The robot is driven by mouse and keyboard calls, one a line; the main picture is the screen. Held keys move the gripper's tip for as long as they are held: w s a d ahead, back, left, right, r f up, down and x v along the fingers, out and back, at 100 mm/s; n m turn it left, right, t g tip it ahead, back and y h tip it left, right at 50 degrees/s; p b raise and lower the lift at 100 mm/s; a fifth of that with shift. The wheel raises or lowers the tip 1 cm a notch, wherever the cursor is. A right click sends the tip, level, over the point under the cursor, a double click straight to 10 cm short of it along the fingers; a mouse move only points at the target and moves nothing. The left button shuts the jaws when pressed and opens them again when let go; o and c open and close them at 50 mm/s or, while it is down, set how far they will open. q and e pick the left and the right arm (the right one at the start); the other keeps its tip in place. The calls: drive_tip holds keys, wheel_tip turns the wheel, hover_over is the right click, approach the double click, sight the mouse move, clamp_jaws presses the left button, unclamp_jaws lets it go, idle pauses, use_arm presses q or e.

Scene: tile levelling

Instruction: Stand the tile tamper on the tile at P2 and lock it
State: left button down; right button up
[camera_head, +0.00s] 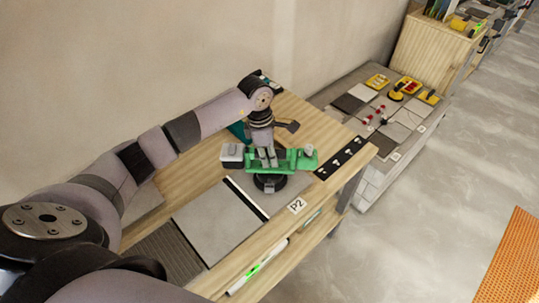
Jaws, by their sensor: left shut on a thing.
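The tile tamper has a green body (292,160) with a grey-white block at its left end and a round black base (270,183). My left gripper (266,160) is shut on the tamper from above. The tamper is upright over the grey tile (292,187) behind the white P2 label (297,206). I cannot tell whether its base touches the tile or whether it is locked. The gripper and arm hide part of the tamper's top. My right gripper is not in view.
A larger pale tile (213,220) and a dark ribbed piece (170,255) lie left of P2. A black strip with white pieces (341,158) lies at the bench's right end. A lower grey stand (405,125) holds yellow tools (404,88). Open floor lies to the right.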

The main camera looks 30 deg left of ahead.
use_arm(q)
drive_tip(key=shift+w+r, duration=0.1)
drive_tip(key=c, duration=1.4)
unclamp_jaws()
drive_tip(key=shift+f, duration=0.2)
drive_tip(key=r, duration=0.4)
drive_tip(key=a+r, duration=0.1)
drive_tip(key=r, duration=0.3)
drive_tip(key=s+r, duration=0.1)
drive_tip(key=r, duration=0.3)
drive_tip(key=shift+a, duration=0.3)
